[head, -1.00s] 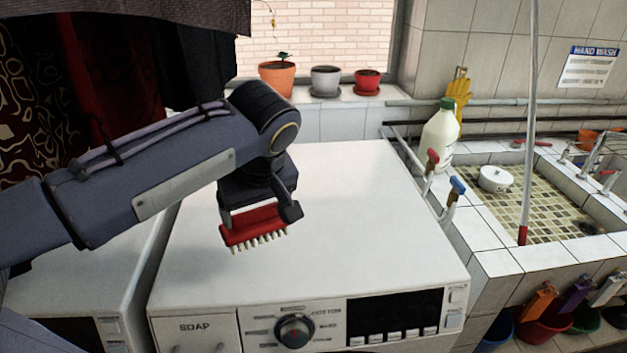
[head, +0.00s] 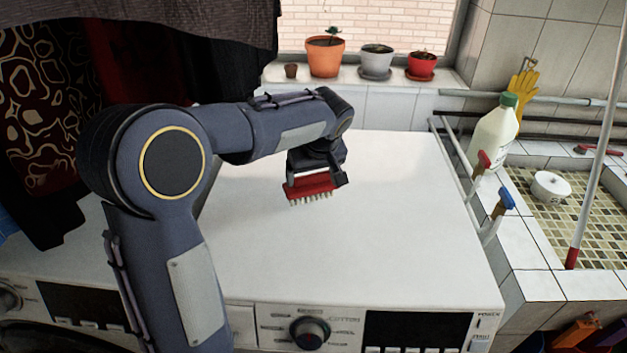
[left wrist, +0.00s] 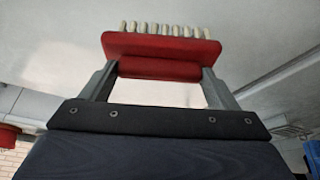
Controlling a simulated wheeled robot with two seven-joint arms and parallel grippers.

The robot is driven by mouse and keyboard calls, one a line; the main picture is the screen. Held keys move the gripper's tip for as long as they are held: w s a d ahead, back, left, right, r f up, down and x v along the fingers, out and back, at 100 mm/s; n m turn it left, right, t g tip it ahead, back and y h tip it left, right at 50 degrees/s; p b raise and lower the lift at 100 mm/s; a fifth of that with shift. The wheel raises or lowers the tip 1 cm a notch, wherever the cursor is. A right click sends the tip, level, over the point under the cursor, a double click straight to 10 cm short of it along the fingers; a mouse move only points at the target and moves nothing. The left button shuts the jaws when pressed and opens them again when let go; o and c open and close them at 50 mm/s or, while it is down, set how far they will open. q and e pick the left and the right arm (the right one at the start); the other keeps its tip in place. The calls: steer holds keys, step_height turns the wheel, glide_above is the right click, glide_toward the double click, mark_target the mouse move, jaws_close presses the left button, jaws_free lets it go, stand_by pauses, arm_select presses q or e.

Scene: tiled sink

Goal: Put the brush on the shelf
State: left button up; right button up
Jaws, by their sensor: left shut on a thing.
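The brush (head: 309,186) has a red body and pale bristles that point down in the head view. My left gripper (head: 316,174) is shut on it and holds it over the white washing machine top. In the left wrist view the brush (left wrist: 160,46) sits between the two grey fingers of my gripper (left wrist: 160,70). The shelf is likely the tiled ledge (head: 298,80) under the window, beyond the machine; no other shelf is plain in view. My right gripper is not in view.
A white bottle (head: 493,135) and the tiled sink (head: 528,255) are at right. The washing machine top (head: 400,230) is clear.

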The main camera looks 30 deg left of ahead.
mark_target(314, 182)
arm_select(q)
steer(key=shift+w+a+f, duration=0.2)
steer(key=shift+w+f, duration=0.25)
steer(key=shift+f, duration=0.05)
steer(key=x, duration=0.3)
steer(key=shift+s+d+f+p, duration=0.1)
steer(key=shift+d+f+p, duration=0.2)
steer(key=shift+f, duration=0.25)
steer(key=shift+f, duration=0.15)
steer(key=o, duration=1.2)
steer(key=shift+o, duration=0.2)
